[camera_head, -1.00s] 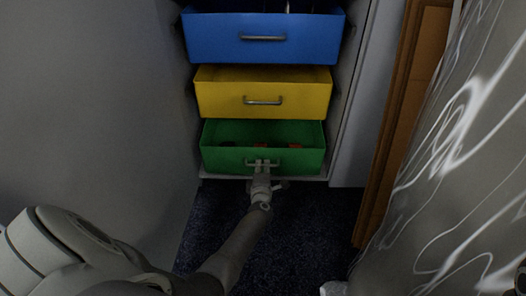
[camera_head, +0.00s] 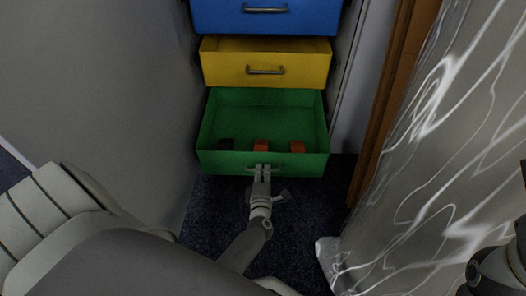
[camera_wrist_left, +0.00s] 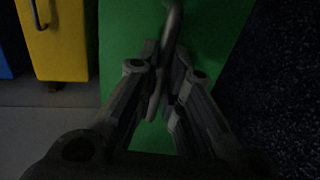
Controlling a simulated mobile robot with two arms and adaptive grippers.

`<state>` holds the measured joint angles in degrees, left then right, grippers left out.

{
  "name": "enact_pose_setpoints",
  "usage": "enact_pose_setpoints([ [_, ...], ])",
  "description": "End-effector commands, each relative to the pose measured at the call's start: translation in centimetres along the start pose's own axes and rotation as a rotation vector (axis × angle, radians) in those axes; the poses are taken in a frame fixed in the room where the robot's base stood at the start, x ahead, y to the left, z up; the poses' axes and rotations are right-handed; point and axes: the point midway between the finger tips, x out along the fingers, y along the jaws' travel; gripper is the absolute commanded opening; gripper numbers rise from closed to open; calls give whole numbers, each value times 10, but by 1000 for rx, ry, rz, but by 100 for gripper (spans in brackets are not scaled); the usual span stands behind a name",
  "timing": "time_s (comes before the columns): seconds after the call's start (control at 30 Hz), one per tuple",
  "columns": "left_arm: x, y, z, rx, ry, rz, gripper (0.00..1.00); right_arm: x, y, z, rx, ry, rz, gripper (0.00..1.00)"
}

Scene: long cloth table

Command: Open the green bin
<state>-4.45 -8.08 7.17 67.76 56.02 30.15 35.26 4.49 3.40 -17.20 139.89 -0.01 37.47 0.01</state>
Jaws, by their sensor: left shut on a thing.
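The green bin (camera_head: 265,161) is the lowest drawer in the head view. It is pulled well out, and its inside shows. Two orange-red blocks and a dark block lie in it near the front wall. My left gripper (camera_head: 262,170) is at the middle of its front and is shut on the metal handle. In the left wrist view the two fingers close around the handle (camera_wrist_left: 172,22) against the green front (camera_wrist_left: 122,35). Part of the handle is hidden by the fingers. My right gripper cannot be made out; a dark part of my arm shows at the lower right edge.
The yellow bin (camera_head: 228,66) and the blue bin (camera_head: 225,19) are above the green one, each with a metal handle. A patterned cloth (camera_head: 440,130) hangs on the right, beside a brown wooden frame (camera_head: 392,85). Dark carpet (camera_head: 315,205) lies clear below.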

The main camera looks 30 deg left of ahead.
Motion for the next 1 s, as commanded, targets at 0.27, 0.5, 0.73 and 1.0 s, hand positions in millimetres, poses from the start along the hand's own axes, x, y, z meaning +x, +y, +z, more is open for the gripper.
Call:
enact_pose_setpoints([
  [0.27, -1, -1, 1, 0, -2, -1, 0, 0, 0, 0, 0, 0, 0, 40],
  [0.5, -1, -1, 1, 0, -1, -1, 30, 0, 0, 0, 1, 0, 0, 40],
  [0.73, -1, 0, 0, 0, -1, 0, 32, 0, 0, 0, 1, 0, 0, 40],
  [1.0, -14, -2, 0, -1, -1, -2, 32, 0, 0, 0, -1, 1, 1, 40],
])
